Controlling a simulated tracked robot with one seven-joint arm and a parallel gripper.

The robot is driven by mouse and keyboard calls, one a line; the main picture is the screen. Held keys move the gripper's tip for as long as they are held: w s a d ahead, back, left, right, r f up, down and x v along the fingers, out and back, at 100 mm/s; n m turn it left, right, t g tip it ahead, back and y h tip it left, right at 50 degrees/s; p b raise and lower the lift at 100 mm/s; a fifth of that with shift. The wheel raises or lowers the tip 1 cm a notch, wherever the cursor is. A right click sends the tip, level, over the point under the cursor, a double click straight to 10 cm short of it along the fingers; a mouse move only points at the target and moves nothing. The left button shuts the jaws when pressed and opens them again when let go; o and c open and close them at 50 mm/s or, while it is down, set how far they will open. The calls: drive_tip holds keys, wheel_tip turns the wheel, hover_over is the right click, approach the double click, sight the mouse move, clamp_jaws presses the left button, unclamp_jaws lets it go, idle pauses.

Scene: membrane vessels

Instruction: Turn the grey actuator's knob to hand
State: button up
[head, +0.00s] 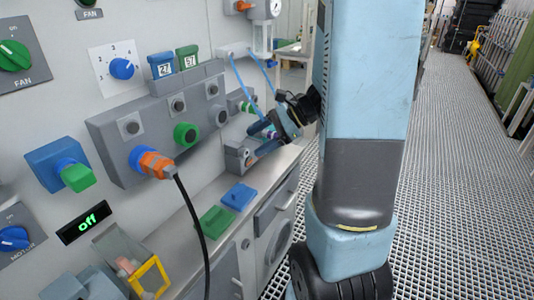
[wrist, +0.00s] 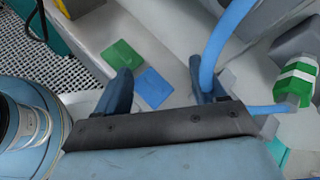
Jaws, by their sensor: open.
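A grey box-shaped unit (head: 236,155), which looks like the grey actuator, sits on the wall at the back end of the bench. A small round knob-like part shows on its front, but its setting is too small to read. My gripper (head: 254,143) is right in front of this unit, with its fingers pointing toward the wall and partly covering it. In the wrist view my gripper (wrist: 160,70) is open, with nothing between its fingers. I cannot tell whether a finger touches the unit. The knob is not clearly visible in the wrist view.
A blue hose (wrist: 212,45) passes close to the right finger, near a green-and-white fitting (wrist: 297,75). An orange plug (head: 156,164) with a black cable sticks out at left. The grated aisle (head: 440,180) is clear.

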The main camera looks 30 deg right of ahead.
drive_tip(key=w+d+f+m+t+h, duration=0.2)
drive_tip(key=w+d+f+m+t, duration=0.15)
drive_tip(key=d+f+m, duration=0.45)
drive_tip(key=w+d+f+m+t+h, duration=0.1)
drive_tip(key=w+d+f+m+t, duration=0.3)
drive_tip(key=d, duration=0.5)
drive_tip(key=x, duration=0.4)
drive_tip(key=f+x, duration=0.1)
drive_tip(key=x, duration=0.8)
drive_tip(key=shift+s+f, duration=0.15)
drive_tip(key=shift+f, duration=0.15)
